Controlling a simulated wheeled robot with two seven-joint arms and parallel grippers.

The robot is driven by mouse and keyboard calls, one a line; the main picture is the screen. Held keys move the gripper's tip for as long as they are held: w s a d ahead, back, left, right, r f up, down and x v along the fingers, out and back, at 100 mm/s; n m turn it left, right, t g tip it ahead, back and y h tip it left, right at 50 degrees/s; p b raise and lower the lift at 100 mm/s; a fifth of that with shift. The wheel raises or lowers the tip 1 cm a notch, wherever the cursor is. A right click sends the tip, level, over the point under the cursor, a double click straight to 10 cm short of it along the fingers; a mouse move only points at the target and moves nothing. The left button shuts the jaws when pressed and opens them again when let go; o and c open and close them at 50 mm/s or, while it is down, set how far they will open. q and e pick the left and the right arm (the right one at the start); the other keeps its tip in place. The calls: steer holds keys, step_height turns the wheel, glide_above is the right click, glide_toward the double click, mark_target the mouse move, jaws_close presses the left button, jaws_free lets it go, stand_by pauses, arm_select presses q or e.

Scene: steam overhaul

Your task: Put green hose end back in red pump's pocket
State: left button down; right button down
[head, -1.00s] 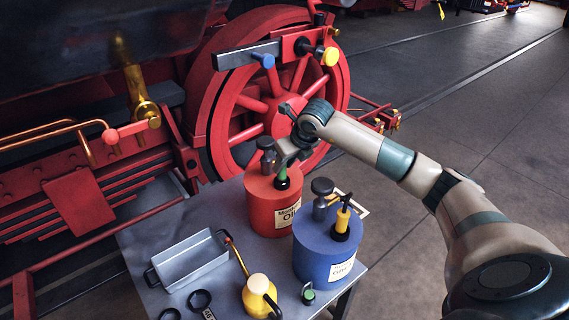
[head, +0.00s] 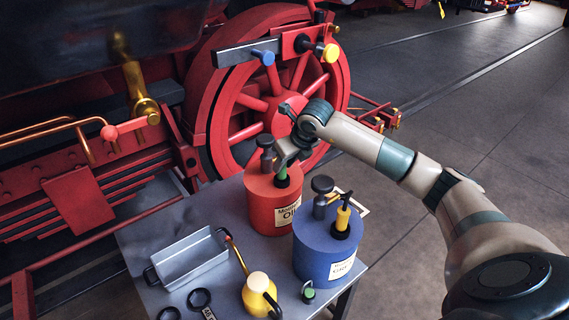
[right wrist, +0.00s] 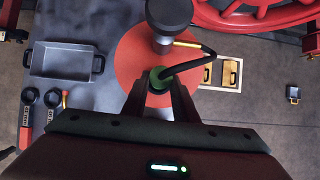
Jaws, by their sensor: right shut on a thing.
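The red pump (head: 262,213) is a red drum with a label and a dark grey pump head (head: 266,152), on the grey table. My right gripper (head: 286,158) is above its top, shut on the green hose end (head: 282,173). The green hose end stands upright at the black pocket (head: 282,183) on the drum's top; how deep it sits I cannot tell. In the right wrist view the green hose end (right wrist: 160,76) is between the fingertips, with a black hose (right wrist: 193,66) running from it to the right. My left gripper is out of view.
A blue pump (head: 322,257) with a yellow hose end (head: 343,217) stands just right of the red one. A grey tray (head: 183,284), a yellow oil can (head: 256,296) and spanners (head: 199,299) lie left and in front. The red locomotive wheel (head: 215,125) is behind.

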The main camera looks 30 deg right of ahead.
steer(key=c, duration=1.3)
jaws_free()
steer(key=shift+c, duration=0.2)
steer(key=shift+s+r, duration=0.25)
steer(key=shift+r, duration=0.2)
arm_select(q)
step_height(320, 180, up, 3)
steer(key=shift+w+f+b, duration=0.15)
steer(key=shift+b, duration=0.3)
arm_select(e)
steer(key=v, duration=1.6)
steer(key=shift+s+r, duration=0.15)
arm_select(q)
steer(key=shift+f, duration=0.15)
